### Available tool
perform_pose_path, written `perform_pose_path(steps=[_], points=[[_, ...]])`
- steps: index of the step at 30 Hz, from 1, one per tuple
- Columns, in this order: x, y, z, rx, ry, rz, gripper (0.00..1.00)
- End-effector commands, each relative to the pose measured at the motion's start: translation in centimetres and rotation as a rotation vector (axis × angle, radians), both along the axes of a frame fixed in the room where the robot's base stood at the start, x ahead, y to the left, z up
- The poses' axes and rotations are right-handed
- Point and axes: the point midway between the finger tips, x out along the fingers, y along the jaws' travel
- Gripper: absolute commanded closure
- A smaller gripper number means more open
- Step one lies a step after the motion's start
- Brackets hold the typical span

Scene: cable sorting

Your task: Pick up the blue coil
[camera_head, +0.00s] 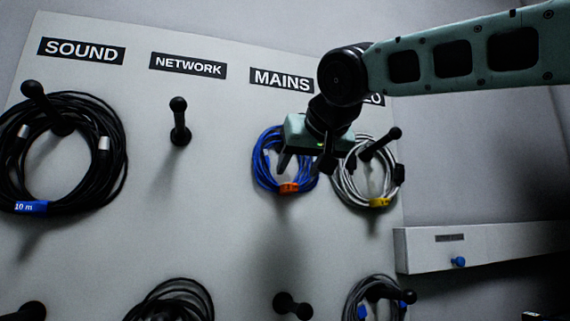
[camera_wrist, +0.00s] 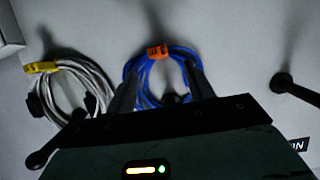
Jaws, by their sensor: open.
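The blue coil (camera_head: 266,178) hangs on the white board under the MAINS label, with an orange tag at its bottom. It also shows in the wrist view (camera_wrist: 176,68), where the tag is at its top edge in the picture. My gripper (camera_head: 306,166) is open in front of the board, at the blue coil's right part. In the wrist view my gripper's two fingers (camera_wrist: 162,84) reach over the coil, one at each side of its ring. I cannot tell whether they touch it. The peg behind the coil is mostly hidden by my gripper.
A grey-white coil (camera_head: 378,197) with a yellow tag hangs close on the right, around its peg (camera_head: 383,143). A black coil (camera_head: 118,150) hangs under SOUND. The NETWORK peg (camera_head: 179,122) is bare. Other coils and pegs line the lower edge. A white ledge (camera_head: 480,245) juts out at right.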

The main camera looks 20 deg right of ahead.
Motion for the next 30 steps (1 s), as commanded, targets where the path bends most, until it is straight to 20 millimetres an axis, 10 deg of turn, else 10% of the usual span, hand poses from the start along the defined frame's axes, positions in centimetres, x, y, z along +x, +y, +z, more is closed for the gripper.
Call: perform_pose_path(steps=[17, 23, 30], points=[[4.4, -0.1, -2.2, 0.0, 0.001, 0.0, 0.47], [4.4, -0.1, -2.2, -0.001, 0.001, 0.0, 0.97], [4.3, -0.1, -2.2, -0.001, 0.0, 0.0, 0.98]])
